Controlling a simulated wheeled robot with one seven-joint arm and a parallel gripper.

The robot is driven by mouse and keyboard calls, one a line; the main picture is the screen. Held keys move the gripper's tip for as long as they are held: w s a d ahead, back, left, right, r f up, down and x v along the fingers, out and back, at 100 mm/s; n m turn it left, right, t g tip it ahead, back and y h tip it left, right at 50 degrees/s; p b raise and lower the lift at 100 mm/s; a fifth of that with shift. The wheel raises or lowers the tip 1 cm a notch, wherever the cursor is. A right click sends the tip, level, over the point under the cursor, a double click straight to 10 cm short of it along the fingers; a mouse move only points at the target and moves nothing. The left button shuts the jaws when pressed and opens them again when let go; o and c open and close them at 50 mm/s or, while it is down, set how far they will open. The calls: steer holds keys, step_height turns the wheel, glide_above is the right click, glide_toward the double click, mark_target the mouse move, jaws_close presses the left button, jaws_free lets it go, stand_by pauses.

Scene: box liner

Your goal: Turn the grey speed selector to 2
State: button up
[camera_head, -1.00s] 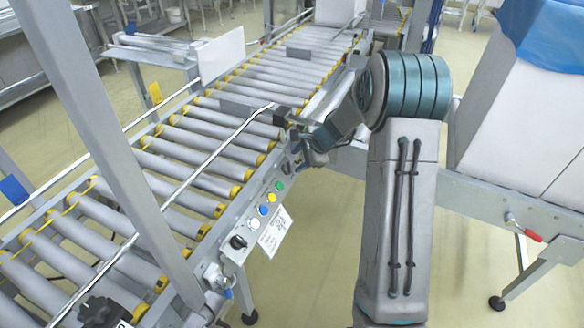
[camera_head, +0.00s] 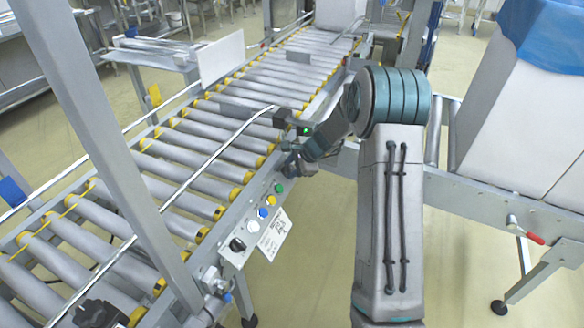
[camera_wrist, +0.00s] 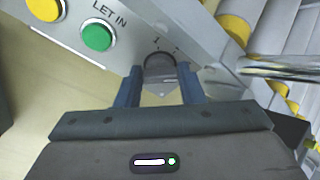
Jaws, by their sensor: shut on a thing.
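The grey speed selector (camera_wrist: 160,66) is a small dark-grey knob on the sloping metal panel. In the wrist view it sits between the two blue-grey fingers of my gripper (camera_wrist: 161,78), which are shut on it from both sides. Small dark marks show on the panel just beyond the knob; one looks like a 1, the others are too small to read surely. The knob's pointer is not clear. In the head view my gripper (camera_head: 290,156) is at the conveyor's side rail, past the row of buttons, and the selector is hidden there.
A green button (camera_wrist: 97,36) labelled LET IN and a yellow button (camera_wrist: 45,8) lie left of the selector. A black knob (camera_head: 237,244) and a white button (camera_head: 253,226) are nearer on the panel. A metal guide rail (camera_head: 190,180) runs above the rollers.

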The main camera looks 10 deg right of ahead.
steer(key=shift+f+b, duration=0.15)
steer(key=shift+b, duration=0.35)
steer(key=n+b, duration=0.2)
steer(key=b, duration=0.1)
steer(key=shift+s+f, duration=0.1)
steer(key=shift+f, duration=0.2)
steer(key=n+b, duration=0.2)
steer(key=b, duration=0.2)
steer(key=shift+f+t+b, duration=0.1)
steer(key=shift+t+b, duration=0.3)
steer(key=n+b, duration=0.4)
steer(key=b, duration=0.1)
steer(key=shift+s+d+r+y+b, duration=0.1)
steer(key=shift+s+r+y+b, duration=0.1)
steer(key=shift+y+b, duration=0.2)
steer(key=shift+r+n+b, duration=0.15)
steer(key=shift+n+b, duration=0.15)
steer(key=o, duration=0.7)
